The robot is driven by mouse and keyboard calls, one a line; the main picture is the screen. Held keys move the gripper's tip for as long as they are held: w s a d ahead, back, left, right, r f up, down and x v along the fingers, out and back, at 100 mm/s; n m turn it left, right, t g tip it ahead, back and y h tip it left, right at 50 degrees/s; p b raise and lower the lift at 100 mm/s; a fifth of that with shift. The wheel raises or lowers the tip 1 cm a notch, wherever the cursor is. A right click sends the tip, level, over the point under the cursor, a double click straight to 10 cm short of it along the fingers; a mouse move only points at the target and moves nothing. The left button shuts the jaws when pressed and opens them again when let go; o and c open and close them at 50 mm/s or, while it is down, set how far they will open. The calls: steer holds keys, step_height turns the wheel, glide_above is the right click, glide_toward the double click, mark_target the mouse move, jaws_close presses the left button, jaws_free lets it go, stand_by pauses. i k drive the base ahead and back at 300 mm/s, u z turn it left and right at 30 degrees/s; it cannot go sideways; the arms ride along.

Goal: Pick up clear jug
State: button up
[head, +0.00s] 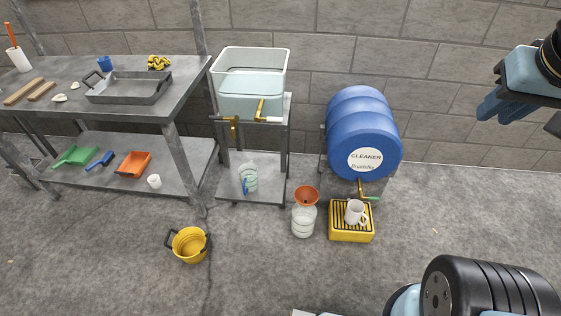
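A clear, faintly green jug (250,177) with a blue handle stands upright on the low grey shelf under the sink, at the centre left of the head view. Part of my gripper (492,107) shows at the upper right, far to the right of the jug and apart from it. The picture's right edge cuts it off, so I cannot tell whether its fingers are open or shut. I see nothing held in the visible part.
A pale sink (252,104) with brass taps stands above the jug. A blue cleaner barrel (362,132), a bottle with an orange funnel (306,195) and a white pitcher (354,212) on a yellow tray (350,236) are to its right. A yellow bucket (189,245) stands on the floor.

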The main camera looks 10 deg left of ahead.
mark_target(248, 171)
steer(key=z, duration=0.4)
steer(key=k, duration=1.3)
steer(key=u, duration=1.3)
steer(key=i, duration=1.2)
steer(key=z, duration=0.1)
